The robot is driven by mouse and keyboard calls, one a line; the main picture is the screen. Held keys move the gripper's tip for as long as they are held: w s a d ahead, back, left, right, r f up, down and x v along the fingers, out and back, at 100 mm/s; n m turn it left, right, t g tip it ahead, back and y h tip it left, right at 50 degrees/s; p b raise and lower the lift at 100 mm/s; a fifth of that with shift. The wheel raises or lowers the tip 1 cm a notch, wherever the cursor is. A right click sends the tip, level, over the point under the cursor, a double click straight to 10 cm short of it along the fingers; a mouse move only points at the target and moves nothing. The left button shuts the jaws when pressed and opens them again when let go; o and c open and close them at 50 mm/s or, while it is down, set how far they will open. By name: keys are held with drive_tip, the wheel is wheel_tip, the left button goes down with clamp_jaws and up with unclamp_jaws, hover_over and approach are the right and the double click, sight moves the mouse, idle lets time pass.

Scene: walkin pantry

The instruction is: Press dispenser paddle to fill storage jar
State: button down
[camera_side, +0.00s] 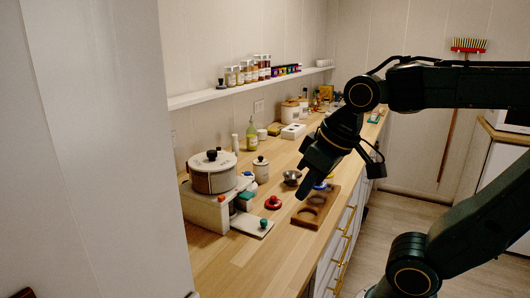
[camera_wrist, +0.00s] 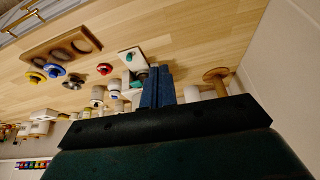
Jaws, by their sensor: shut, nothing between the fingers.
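The plate also shows in the wrist view (camera_wrist: 126,52). A white jar with a black lid (camera_side: 261,171) stands behind the dispenser; I cannot tell if it is the storage jar. My gripper (camera_side: 302,194) is shut and empty, above the counter, right of the dispenser and apart from it.
A red-knobbed lid (camera_side: 272,203) lies between the plate and a wooden board (camera_side: 305,220) with round recesses. A shelf (camera_side: 200,97) with jars runs along the wall. The counter's front left is clear.

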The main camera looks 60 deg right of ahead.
drive_tip(key=shift+s+a+f+n+t, duration=0.15)
drive_tip(key=shift+s+f, duration=0.05)
drive_tip(key=shift+s, duration=0.35)
drive_tip(key=shift+s+a+f+n+t, duration=0.1)
drive_tip(key=shift+s+a+f, duration=0.1)
drive_tip(key=shift+s, duration=0.3)
drive_tip(key=shift+s+a+f+n+t, duration=0.1)
drive_tip(key=shift+s+f+n+t, duration=0.1)
drive_tip(key=shift+s, duration=0.35)
drive_tip(key=shift+w, duration=0.1)
idle(1.0)
drive_tip(key=w+d+m+t, duration=0.1)
drive_tip(key=w+d, duration=0.3)
drive_tip(key=w, duration=0.4)
drive_tip(key=w+d+m+t, duration=0.1)
drive_tip(key=w+d+m, duration=0.3)
drive_tip(key=w, duration=0.4)
drive_tip(key=w+d+m+t+y, duration=0.1)
drive_tip(key=w+d+m, duration=0.2)
drive_tip(key=w+d, duration=0.3)
drive_tip(key=shift+w+f, duration=0.3)
drive_tip(key=shift+w, duration=0.6)
drive_tip(key=shift+t, duration=0.25)
approach(237, 191)
drive_tip(key=shift+x, duration=2.05)
